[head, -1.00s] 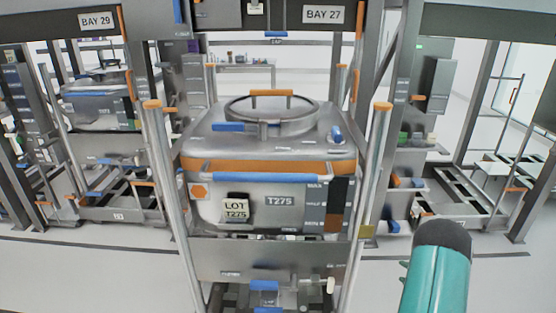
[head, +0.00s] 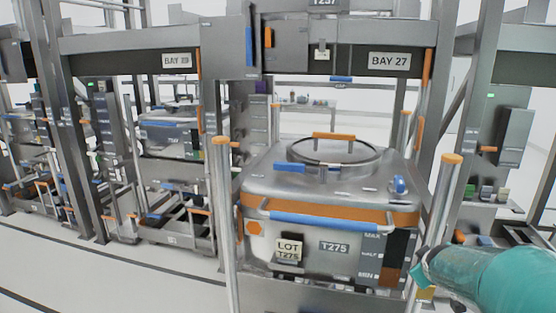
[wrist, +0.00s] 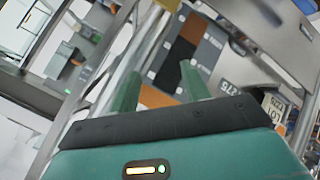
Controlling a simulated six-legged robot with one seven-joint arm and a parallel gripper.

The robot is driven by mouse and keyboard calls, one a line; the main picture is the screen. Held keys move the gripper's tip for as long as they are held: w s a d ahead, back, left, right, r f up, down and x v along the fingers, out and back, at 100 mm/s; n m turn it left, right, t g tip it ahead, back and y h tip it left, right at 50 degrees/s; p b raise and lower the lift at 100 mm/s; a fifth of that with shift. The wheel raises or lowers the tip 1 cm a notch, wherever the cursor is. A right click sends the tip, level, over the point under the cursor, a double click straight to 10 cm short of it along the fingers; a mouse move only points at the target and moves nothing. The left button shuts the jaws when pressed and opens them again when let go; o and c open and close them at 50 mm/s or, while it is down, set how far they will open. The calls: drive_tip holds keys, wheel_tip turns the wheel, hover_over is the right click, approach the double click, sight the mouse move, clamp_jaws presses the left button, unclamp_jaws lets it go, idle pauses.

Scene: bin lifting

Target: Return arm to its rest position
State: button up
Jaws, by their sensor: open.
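My gripper shows in the wrist view (wrist: 160,85) with two green fingers spread apart and nothing between them. In the head view, my teal arm reaches in from the lower right, and its end is near the lower right corner of the bin; the fingers are not clear there. The steel bin T275 (head: 290,186) has an orange band, a blue front bar and a round lid with an orange handle. It sits in the bay marked BAY 27 (head: 389,61). In the wrist view the bin's tilted face (wrist: 205,55) lies beyond the fingers.
Steel posts with orange caps stand left (head: 226,200) and right (head: 447,190) of the bin, the right one close to my arm. A second bin (head: 175,135) stands in the bay to the left. Open pale floor (head: 80,280) lies at the lower left.

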drive_tip(key=s+a+r+m+g+y, duration=0.1)
drive_tip(key=s+a+m+y, duration=0.1)
drive_tip(key=s+a, duration=0.9)
drive_tip(key=s+a+r+m+g+y, duration=0.2)
drive_tip(key=s+a, duration=1)
drive_tip(key=shift+s+a+r+m+y, duration=0.2)
drive_tip(key=shift+s+r+m+y, duration=0.1)
drive_tip(key=shift+s, duration=0.1)
drive_tip(key=shift+c, duration=1.2)
